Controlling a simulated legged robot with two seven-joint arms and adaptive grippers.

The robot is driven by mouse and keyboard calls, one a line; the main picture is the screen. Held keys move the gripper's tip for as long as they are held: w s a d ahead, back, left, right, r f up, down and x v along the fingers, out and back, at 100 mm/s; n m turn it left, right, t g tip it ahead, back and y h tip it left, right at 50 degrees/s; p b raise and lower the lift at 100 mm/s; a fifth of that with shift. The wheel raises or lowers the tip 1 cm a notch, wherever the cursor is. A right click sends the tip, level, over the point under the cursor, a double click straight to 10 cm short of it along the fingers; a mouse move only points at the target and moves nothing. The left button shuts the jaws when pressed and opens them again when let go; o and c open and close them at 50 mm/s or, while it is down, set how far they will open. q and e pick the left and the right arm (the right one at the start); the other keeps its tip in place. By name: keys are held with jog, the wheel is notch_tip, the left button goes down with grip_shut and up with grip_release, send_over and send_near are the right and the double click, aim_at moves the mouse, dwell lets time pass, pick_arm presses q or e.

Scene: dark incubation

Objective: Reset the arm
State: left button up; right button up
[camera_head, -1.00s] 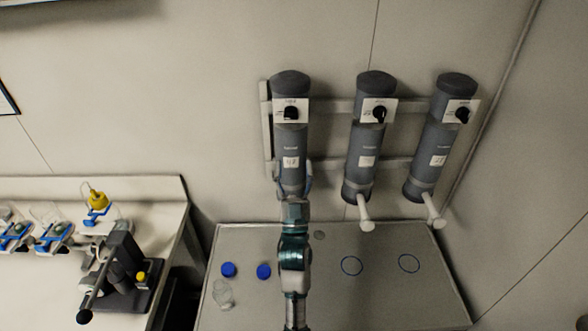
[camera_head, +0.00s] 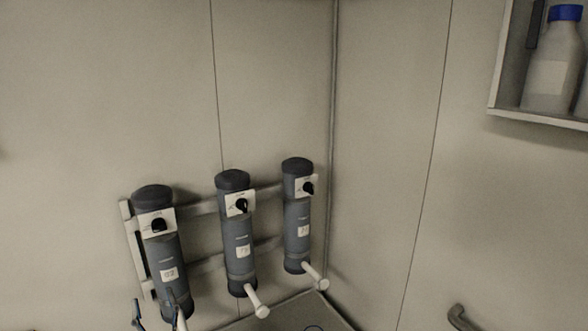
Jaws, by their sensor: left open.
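My left gripper (camera_head: 156,311) shows only by its fingertips at the bottom left edge of the head view. It is open, with its two fingers apart, by the lower end of the leftmost grey cylinder (camera_head: 167,250). Nothing shows between the fingers. Whether a finger touches the cylinder I cannot tell. The rest of my left arm is below the picture. My right gripper is not in view.
A middle cylinder (camera_head: 238,225) and a right cylinder (camera_head: 297,225) hang on the same wall rack, each with a black knob and pale spout. A bench top (camera_head: 290,312) shows below. A shelf (camera_head: 535,119) at upper right holds a blue-capped bottle (camera_head: 550,75).

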pick_arm(q)
jog(key=w+d+f+m+g+h, duration=0.2)
jog(key=w+f+m+h, duration=0.2)
jog(key=f+h, duration=0.55)
jog(key=s+d+f+m+g+h, duration=0.1)
jog(key=s+d+f+m+g, duration=0.2)
jog(key=f, duration=0.8)
jog(key=s+d+f+g+h, duration=0.15)
jog(key=s+f+g, duration=0.25)
jog(key=f, duration=0.6)
jog(key=s+d+f+m+g+h, duration=0.15)
jog(key=s+f+g, duration=0.35)
jog(key=s+f, duration=0.5)
jog(key=s+d+f+g+h, duration=0.15)
jog(key=s+f+g, duration=0.45)
jog(key=s, duration=0.8)
notch_tip(320, 180, down, 25)
jog(key=s+y, duration=0.1)
jog(key=s, duration=0.1)
jog(key=s+a+f+g, duration=0.2)
jog(key=s+f, duration=1.3)
jog(key=f, duration=0.2)
jog(key=shift+s+a, duration=0.15)
jog(key=shift+a, duration=0.05)
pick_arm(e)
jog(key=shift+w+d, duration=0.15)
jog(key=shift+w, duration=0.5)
